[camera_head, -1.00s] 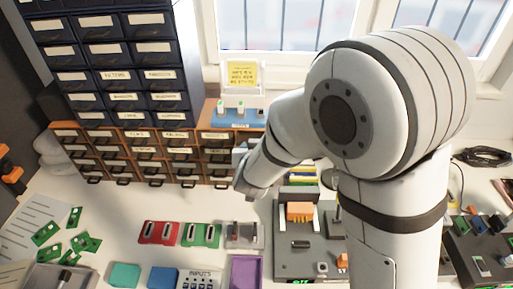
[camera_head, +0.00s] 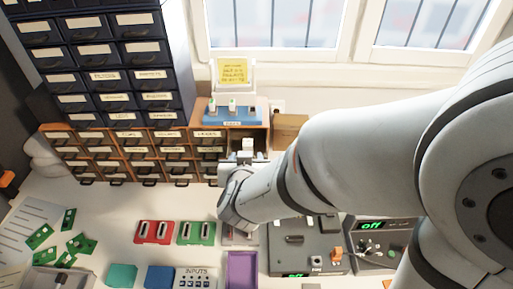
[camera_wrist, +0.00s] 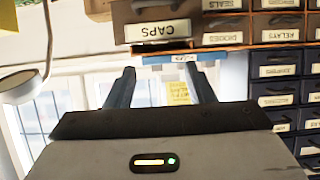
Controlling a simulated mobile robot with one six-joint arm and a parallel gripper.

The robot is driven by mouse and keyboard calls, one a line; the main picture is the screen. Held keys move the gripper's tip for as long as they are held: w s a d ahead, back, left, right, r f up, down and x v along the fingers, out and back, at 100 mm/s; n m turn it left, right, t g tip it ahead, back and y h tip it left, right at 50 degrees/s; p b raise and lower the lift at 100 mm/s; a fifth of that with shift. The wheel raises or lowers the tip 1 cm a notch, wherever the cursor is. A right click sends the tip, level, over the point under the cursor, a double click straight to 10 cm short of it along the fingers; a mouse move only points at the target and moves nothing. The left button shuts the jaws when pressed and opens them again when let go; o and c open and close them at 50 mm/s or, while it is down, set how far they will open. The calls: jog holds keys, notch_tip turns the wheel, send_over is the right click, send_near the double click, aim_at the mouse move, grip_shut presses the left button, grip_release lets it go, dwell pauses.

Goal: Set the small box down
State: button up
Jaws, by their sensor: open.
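My gripper (camera_head: 238,168) is in front of the right end of the wooden drawer cabinet (camera_head: 121,141), close to a dark cubby in its upper row. In the wrist view, which is turned upside down, the two fingers of my gripper (camera_wrist: 162,85) stand apart with nothing held between them. A drawer labelled CAPS (camera_wrist: 157,31) shows just beyond the fingertips; I cannot tell whether they touch it. A plain brown carton (camera_head: 290,130) stands right of the cabinet, partly behind my arm. I cannot tell for sure whether it is the small box.
Red (camera_head: 157,232) and green (camera_head: 197,232) holders, a purple bin (camera_head: 241,271) and grey devices (camera_head: 303,243) crowd the bench. Some bare bench shows in front of the cabinet.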

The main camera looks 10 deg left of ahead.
jog(key=shift+s, duration=0.2)
jog(key=shift+d+r, duration=0.1)
jog(key=w+d+r+g+y, duration=0.2)
jog(key=d+r+g, duration=0.2)
jog(key=d, duration=0.5)
jog(key=s+d+m+g+h, duration=0.1)
jog(key=s+d, duration=0.4)
jog(key=d, duration=0.5)
jog(key=s+d+m+g+h, duration=0.1)
jog(key=s+d+g+h, duration=0.3)
jog(key=d, duration=0.5)
jog(key=shift+s+d+r+m, duration=0.3)
jog(key=shift+s+d, duration=0.1)
jog(key=shift+s, duration=0.85)
